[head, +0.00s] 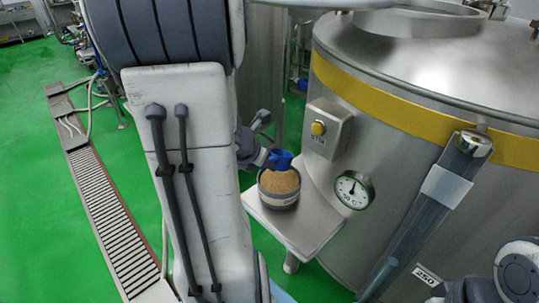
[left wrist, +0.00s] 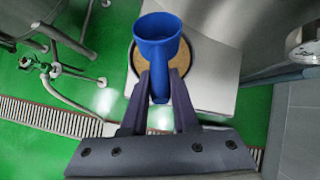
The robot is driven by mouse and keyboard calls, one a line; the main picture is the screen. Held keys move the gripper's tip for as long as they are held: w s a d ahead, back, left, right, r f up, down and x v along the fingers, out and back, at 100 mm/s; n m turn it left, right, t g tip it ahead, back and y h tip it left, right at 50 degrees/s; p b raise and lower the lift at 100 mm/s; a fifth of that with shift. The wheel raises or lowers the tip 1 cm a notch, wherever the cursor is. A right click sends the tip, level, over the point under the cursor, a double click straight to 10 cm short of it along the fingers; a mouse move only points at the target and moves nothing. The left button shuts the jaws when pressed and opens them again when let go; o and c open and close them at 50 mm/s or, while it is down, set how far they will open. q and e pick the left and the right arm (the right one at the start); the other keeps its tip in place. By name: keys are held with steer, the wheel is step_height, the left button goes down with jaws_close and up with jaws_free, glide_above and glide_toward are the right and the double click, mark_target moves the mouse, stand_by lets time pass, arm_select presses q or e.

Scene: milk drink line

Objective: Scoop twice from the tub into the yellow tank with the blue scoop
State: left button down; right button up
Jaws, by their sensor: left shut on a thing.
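The blue scoop (head: 281,158) is over the tub (head: 279,201), which holds a tan granular powder and stands on a metal shelf (head: 318,226). My left gripper (left wrist: 160,88) is shut on the handle of the blue scoop (left wrist: 158,40), whose cup is in front of the tub (left wrist: 140,66) in the left wrist view. I cannot tell whether the scoop holds powder. The tank with the yellow band (head: 400,108) stands to the right of the shelf in the head view. My right gripper is not clearly in view; only a part of my right arm shows at the lower right.
A round gauge (head: 354,190) and a box with a yellow button (head: 318,128) stick out from the tank wall near the shelf. A clear sight tube (head: 425,215) runs down the tank. A floor drain (head: 108,205) lies at the left.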

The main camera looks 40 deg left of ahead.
arm_select(q)
steer(key=f+g, duration=0.1)
steer(key=f, duration=0.1)
steer(key=w+f+g+p, duration=0.1)
steer(key=f, duration=0.2)
steer(key=f+g+p, duration=0.1)
steer(key=f, duration=0.1)
steer(key=shift+w+f, duration=0.15)
steer(key=shift+f, duration=0.2)
steer(key=shift+w+a, duration=0.1)
steer(key=shift+w, duration=0.4)
stand_by(0.5)
steer(key=shift+p, duration=0.3)
stand_by(0.6)
